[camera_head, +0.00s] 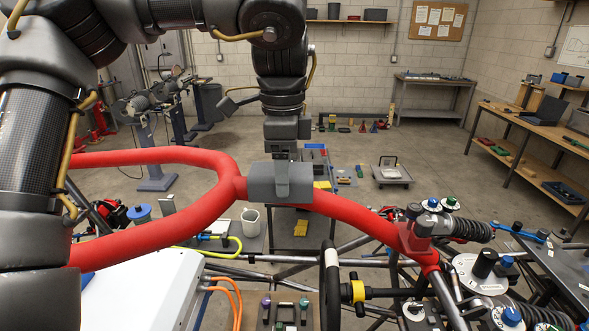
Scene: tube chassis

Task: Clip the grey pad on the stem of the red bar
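The red bar (345,209) is a thick tube. It forks into a loop on the left, and its single stem runs from the fork down to the right. The grey pad (262,182) is a small block at the stem just right of the fork, covering part of the red tube. My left gripper (290,168) points down from above, with a finger overlapping the pad's front; it looks shut on the pad. The pad's underside and far side are hidden, so I cannot tell how fully it wraps the stem. My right gripper is out of view.
The tube chassis (345,260) spreads below the bar. A steering wheel (330,285) seen edge-on, a white panel (140,292) and coil springs (470,229) sit close below. A workbench (495,120) stands at the right. The floor behind is mostly open.

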